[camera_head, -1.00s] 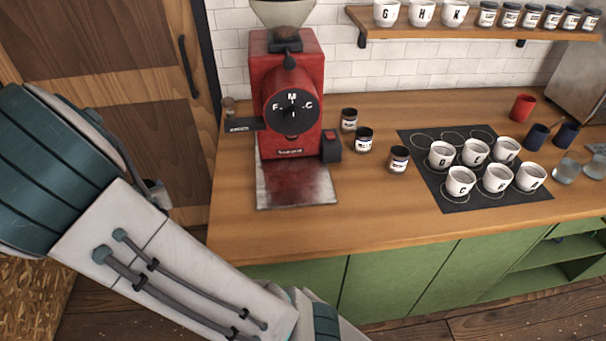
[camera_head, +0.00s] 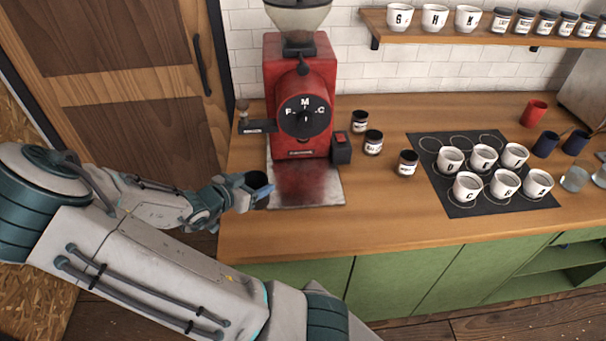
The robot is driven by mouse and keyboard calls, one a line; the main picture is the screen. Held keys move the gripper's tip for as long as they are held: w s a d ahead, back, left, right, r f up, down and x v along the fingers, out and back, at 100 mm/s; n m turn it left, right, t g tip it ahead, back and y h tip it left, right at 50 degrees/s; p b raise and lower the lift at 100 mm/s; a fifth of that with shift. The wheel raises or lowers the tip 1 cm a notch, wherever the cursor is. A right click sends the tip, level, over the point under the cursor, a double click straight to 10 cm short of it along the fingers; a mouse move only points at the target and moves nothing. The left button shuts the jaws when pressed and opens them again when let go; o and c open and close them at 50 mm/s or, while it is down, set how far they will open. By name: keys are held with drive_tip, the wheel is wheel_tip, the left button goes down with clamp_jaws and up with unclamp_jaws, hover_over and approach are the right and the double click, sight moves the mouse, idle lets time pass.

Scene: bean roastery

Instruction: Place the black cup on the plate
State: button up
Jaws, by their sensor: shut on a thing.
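My gripper (camera_head: 244,191) is shut on a small dark cup (camera_head: 260,184), which looks black with a bluish tint. The cup is tilted, its opening facing up and to the right. It appears just left of the flat metal plate (camera_head: 318,191) at the foot of the red grinder. I cannot tell whether the cup touches the plate or the counter. The plate is bare, with a reddish reflection on it. My fingers hide part of the cup.
The red grinder (camera_head: 299,75) stands behind the plate. Several small jars (camera_head: 373,142) stand to its right. A dark mat (camera_head: 463,208) holds several white lettered cups. A red cup (camera_head: 533,113) and dark blue cups (camera_head: 545,145) stand far right. The counter front (camera_head: 350,225) is clear.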

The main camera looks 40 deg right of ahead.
drive_tip(key=shift+s+d+m+g, duration=0.3)
drive_tip(key=shift+s+d, duration=0.1)
drive_tip(key=shift+s, duration=0.05)
drive_tip(key=shift+d+r+x, duration=0.2)
drive_tip(key=shift+r+x, duration=0.35)
drive_tip(key=shift+x, duration=2.4)
drive_tip(key=shift+d+r+x, duration=0.25)
drive_tip(key=shift+r+x, duration=0.25)
drive_tip(key=shift+x, duration=2.5)
drive_tip(key=shift+d+r+x, duration=0.2)
drive_tip(key=shift+r+x, duration=0.35)
drive_tip(key=shift+x, duration=2.4)
drive_tip(key=shift+f, duration=0.15)
drive_tip(key=o, duration=1.1)
drive_tip(key=shift+o, duration=0.2)
